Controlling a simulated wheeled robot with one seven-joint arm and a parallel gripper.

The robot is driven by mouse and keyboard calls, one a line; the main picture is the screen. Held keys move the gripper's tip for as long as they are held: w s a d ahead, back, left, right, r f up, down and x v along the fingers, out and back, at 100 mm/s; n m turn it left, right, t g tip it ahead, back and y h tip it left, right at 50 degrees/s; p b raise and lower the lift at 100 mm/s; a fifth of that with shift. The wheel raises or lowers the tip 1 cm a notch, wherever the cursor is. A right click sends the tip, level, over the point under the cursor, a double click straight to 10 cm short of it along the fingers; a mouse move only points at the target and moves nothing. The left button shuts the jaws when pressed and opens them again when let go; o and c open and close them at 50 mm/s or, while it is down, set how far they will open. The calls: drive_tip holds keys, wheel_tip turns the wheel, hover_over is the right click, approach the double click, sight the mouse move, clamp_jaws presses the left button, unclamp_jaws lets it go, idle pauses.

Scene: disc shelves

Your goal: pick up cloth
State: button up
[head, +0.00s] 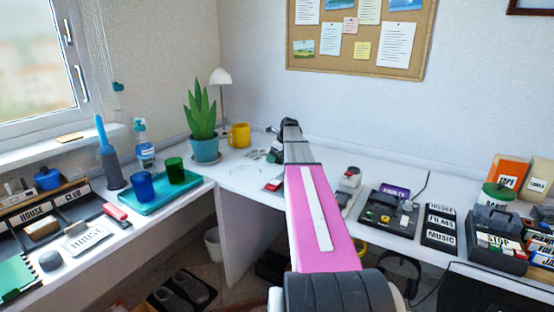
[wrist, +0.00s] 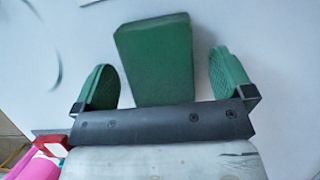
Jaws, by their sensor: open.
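My gripper (wrist: 162,74) is open in the wrist view, with one green ridged finger on each side of a dark bar. A plain dark-green block-like thing (wrist: 155,58) shows between the fingers, with gaps on both sides of it. I cannot tell whether this is the cloth. Behind it is a plain pale surface. In the head view my arm reaches away towards the back of the desk, and its dark far end hides the fingers and what is by them. I cannot make out a cloth for sure in the head view.
A yellow mug (head: 239,135), a potted plant (head: 203,118) and a lamp (head: 221,78) stand left of my arm. A turquoise tray (head: 160,190) holds two cups. A dark organizer (head: 388,212) and labelled boxes stand to the right.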

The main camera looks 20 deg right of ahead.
drive_tip(key=shift+f, duration=0.2)
drive_tip(key=c, duration=1)
drive_tip(key=shift+r, duration=0.2)
wheel_tip(320, 180, up, 4)
drive_tip(key=shift+a+r, duration=0.1)
drive_tip(key=shift+r, duration=0.15)
drive_tip(key=s+a+r, duration=0.1)
drive_tip(key=a+r, duration=0.5)
drive_tip(key=a, duration=0.5)
drive_tip(key=shift+s+a+r, duration=0.2)
drive_tip(key=shift+s+r, duration=0.05)
drive_tip(key=shift+s, duration=0.15)
